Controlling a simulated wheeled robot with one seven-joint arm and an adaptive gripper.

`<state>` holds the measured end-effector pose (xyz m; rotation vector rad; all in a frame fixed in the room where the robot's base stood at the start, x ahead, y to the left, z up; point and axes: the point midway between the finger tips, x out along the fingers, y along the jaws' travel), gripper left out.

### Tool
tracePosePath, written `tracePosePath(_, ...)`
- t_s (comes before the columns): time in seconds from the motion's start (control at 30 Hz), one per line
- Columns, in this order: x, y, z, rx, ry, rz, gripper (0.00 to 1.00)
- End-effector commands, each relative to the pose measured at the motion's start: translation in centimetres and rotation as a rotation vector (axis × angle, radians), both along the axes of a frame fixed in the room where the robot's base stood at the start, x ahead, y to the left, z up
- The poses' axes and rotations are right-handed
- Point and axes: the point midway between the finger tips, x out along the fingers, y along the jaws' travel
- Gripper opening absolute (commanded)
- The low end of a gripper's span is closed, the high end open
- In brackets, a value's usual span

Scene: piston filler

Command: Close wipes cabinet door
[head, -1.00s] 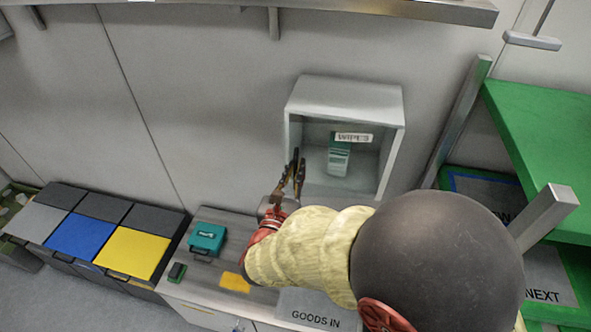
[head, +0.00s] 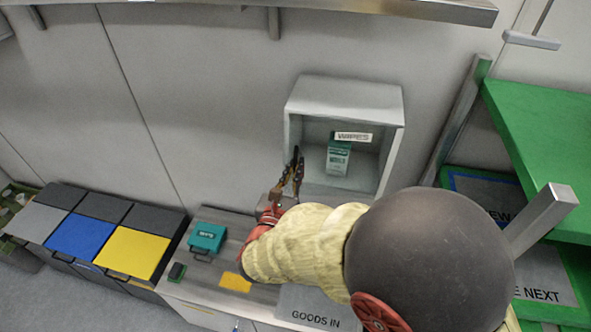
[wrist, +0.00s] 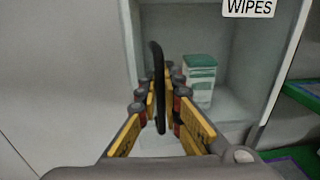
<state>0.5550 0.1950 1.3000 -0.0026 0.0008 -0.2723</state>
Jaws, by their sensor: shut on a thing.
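The wipes cabinet (head: 293,135) is a pale grey box on the wall, and its inside shows through the front. A white WIPES label (head: 354,137) sits across the front; it also shows at the top right of the wrist view (wrist: 249,8). A green and white box (head: 338,156) stands inside. My gripper (head: 297,156) is at the cabinet's left front edge. In the wrist view its fingers are shut on a dark upright handle (wrist: 158,88). The door panel is hard to make out, so I cannot tell how far it stands open.
A counter (head: 262,294) below holds a teal case (head: 207,237), a yellow card (head: 235,282) and a GOODS IN plate (head: 317,310). Lidded bins (head: 131,253) stand left. A green rack (head: 545,140) and metal post (head: 465,120) stand right. A shelf (head: 380,10) runs above.

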Motion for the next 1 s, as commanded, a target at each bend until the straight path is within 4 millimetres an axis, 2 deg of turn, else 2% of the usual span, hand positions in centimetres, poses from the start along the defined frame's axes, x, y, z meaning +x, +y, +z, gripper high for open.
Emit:
tracePosePath(0.3, 3.6, 0.2, 0.0, 0.001, -0.003, -0.135, 0.00)
tracePosePath(0.7, 4.2, 0.2, 0.1, 0.001, -0.002, -0.156, 0.00)
tracePosePath(0.73, 4.2, 0.2, 0.1, 0.001, -0.002, -0.156, 0.08)
tracePosePath(1.0, 4.1, 0.2, 0.1, 0.001, -0.002, -0.157, 0.23)
